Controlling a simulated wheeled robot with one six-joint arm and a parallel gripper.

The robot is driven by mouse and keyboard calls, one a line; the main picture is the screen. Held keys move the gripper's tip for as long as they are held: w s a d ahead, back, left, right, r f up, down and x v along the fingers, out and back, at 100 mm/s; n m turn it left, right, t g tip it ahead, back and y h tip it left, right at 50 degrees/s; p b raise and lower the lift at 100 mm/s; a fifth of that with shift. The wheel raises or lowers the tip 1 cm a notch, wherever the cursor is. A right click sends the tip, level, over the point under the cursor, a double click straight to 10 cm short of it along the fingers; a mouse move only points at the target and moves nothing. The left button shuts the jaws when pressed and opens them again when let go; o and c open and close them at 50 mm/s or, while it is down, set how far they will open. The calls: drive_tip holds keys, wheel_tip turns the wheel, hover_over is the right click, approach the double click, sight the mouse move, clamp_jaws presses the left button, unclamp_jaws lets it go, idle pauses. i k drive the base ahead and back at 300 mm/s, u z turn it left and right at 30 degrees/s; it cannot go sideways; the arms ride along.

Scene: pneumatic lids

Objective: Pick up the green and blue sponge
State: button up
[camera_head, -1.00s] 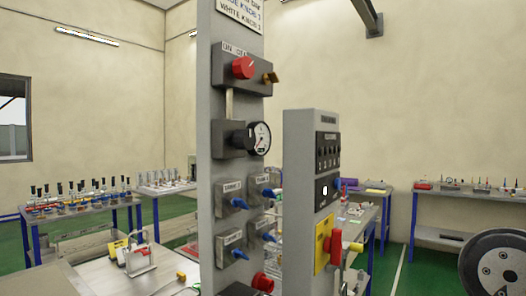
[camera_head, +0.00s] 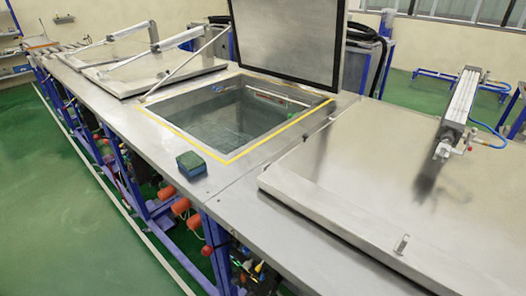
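The green and blue sponge (camera_head: 191,164) is a small block with a dark green top and blue sides. It lies on the steel bench top (camera_head: 235,188), close to the front edge and just outside the yellow-edged corner of an open tank (camera_head: 170,106). Nothing covers it. My gripper is not in the head view.
The tank's lid (camera_head: 286,38) stands raised behind it, and the tank looks filled with liquid. A closed lid with a pneumatic cylinder (camera_head: 460,98) lies at right, another lid (camera_head: 150,72) at left. Orange parts and pipes sit under the bench. Green floor (camera_head: 60,200) at left is free.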

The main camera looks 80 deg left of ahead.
sight(190, 162)
drive_tip(key=u, duration=3)
drive_tip(key=k, duration=0.2)
drive_tip(key=u, duration=0.65)
drive_tip(key=i, duration=1.3)
drive_tip(key=z, duration=0.15)
